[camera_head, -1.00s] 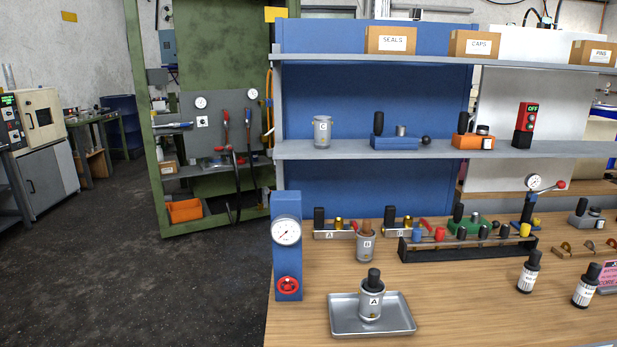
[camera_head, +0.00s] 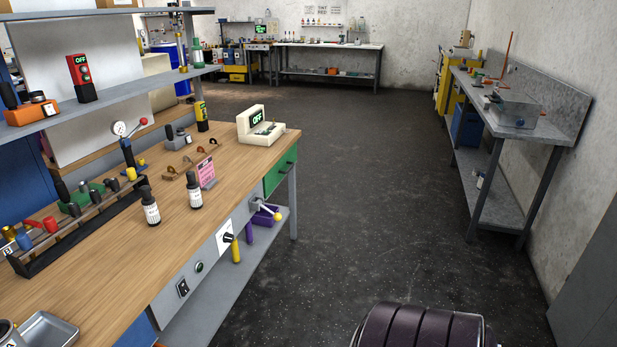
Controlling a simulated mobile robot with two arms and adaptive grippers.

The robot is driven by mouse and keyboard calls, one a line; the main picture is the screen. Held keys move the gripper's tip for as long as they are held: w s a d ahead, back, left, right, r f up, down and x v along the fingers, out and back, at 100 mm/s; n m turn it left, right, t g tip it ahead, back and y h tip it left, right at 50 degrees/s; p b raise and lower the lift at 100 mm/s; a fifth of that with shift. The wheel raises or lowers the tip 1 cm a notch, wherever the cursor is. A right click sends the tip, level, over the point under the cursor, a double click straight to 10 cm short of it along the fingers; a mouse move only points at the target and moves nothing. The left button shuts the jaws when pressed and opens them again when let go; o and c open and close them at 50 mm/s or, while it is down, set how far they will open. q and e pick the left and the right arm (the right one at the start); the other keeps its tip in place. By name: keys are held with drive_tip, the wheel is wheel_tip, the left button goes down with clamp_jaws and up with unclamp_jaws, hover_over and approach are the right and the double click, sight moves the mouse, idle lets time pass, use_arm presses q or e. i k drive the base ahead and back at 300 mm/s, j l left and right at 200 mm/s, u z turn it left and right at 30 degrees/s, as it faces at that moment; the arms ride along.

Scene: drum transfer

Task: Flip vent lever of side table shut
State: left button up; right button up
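A grey metal side table (camera_head: 556,98) with a raised back panel stands along the right wall. A grey box-shaped unit (camera_head: 517,112) sits on its near end. A thin red rod or lever (camera_head: 508,50) stands nearly upright, slightly tilted, behind the box. Small fittings in red and other colours sit near its foot, too small to make out. I cannot tell which part is the vent lever. Neither of my grippers shows in the view.
A wooden workbench (camera_head: 112,267) crowded with bottles and fixtures fills the left. An open dark floor (camera_head: 345,190) lies between it and the side table. A dark, ribbed, rounded shape (camera_head: 420,328) shows at the bottom edge. Another bench (camera_head: 330,82) stands at the far wall.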

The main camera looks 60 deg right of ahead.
sight(278, 217)
drive_tip(key=z, duration=1.75)
drive_tip(key=i+j+z, duration=0.1)
drive_tip(key=i+j, duration=0.15)
drive_tip(key=i, duration=0.3)
drive_tip(key=i+j+z, duration=0.1)
drive_tip(key=i+j, duration=0.15)
drive_tip(key=i, duration=0.25)
drive_tip(key=i+j+z, duration=0.1)
drive_tip(key=i+j, duration=0.25)
drive_tip(key=i, duration=0.2)
